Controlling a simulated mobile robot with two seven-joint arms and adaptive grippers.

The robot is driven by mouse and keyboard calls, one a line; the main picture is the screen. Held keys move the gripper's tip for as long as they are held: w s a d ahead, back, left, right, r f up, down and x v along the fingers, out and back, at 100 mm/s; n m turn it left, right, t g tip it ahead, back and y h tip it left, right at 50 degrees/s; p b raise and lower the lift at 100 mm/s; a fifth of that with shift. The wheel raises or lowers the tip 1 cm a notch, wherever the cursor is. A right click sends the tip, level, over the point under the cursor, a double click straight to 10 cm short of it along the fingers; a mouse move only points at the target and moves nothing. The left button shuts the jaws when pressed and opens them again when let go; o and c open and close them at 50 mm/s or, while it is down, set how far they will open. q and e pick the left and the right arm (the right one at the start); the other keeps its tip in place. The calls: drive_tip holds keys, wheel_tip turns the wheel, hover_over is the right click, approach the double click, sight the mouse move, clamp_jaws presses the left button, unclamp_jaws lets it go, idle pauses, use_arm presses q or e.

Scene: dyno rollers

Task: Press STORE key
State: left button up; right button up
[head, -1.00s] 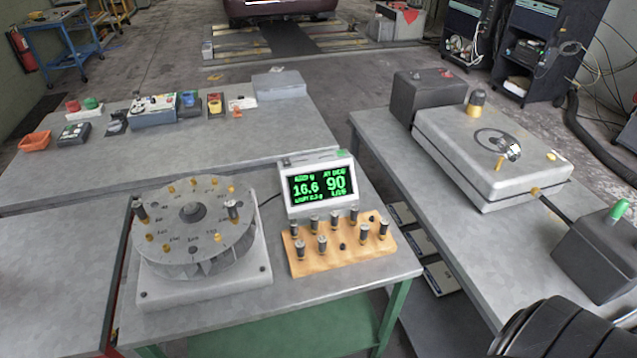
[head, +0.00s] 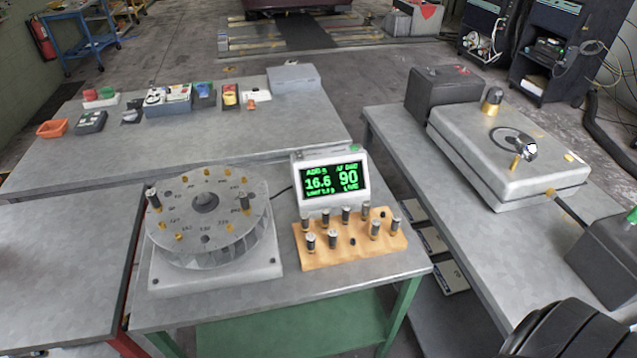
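No key with a readable STORE label shows. A white display unit (head: 297,180) with a lit green readout stands at the back of the near bench; it reads about 16.6 and 90, with smaller text too fine to read surely. A small green patch (head: 363,146) shows at its top right edge. Another green knob (head: 632,215) tops the dark box at the right edge, partly cut off. Neither of my grippers' fingertips is in view; only a dark, rounded part of mine shows at the bottom right.
A slotted wheel (head: 207,220) on a grey base and a wooden block (head: 330,255) with several metal weights stand on the near bench (head: 300,295). The right bench (head: 480,240) holds a grey case (head: 510,160). The back bench holds small boxes and tools.

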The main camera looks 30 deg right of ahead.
clamp_jaws()
idle(1.3)
